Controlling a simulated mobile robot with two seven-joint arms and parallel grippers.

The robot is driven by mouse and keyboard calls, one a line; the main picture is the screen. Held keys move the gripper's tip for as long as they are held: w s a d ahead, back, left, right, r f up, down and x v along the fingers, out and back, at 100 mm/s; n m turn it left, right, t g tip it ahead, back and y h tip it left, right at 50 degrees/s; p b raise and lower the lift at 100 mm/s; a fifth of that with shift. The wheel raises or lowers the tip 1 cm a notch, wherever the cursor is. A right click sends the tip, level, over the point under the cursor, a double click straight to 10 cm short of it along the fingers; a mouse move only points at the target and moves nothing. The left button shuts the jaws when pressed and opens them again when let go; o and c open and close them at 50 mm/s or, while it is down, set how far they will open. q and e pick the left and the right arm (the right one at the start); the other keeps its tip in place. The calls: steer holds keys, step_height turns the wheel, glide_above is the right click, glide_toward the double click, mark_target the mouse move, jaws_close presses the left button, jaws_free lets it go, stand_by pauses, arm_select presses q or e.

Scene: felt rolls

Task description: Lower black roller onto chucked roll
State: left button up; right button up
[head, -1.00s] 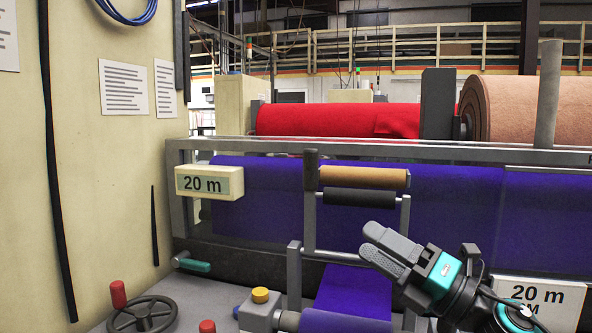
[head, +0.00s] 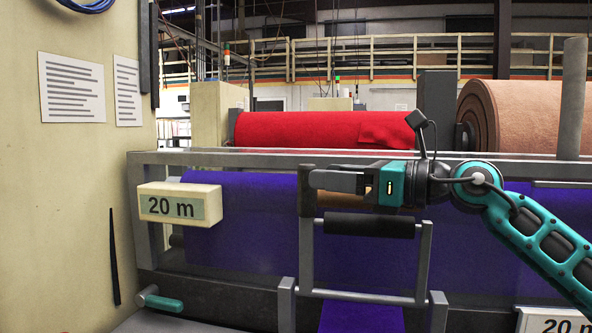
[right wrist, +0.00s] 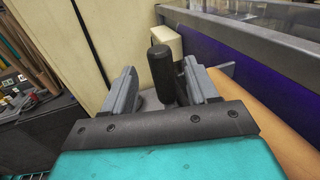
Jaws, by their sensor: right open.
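The black roller (head: 370,225) lies level in a grey swing frame (head: 425,262), below a tan roller (head: 340,200) that my right arm partly covers. A dark upright handle (head: 306,206) stands at the frame's left end. My right gripper (head: 314,180) is level in front of the tan roller, its fingers pointing left at the handle. In the right wrist view the handle (right wrist: 160,72) stands between the two spread fingers, and a gap shows on each side. My left gripper is out of view.
A machine rail (head: 240,158) runs behind, with a red roll (head: 310,130) and a peach roll (head: 530,115) beyond it. A "20 m" sign box (head: 180,203) sits at left beside a cream cabinet (head: 75,190). A teal lever (head: 163,303) is low left.

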steer(key=x, duration=0.7)
steer(key=shift+p, duration=0.35)
steer(key=shift+w, duration=0.1)
jaws_close()
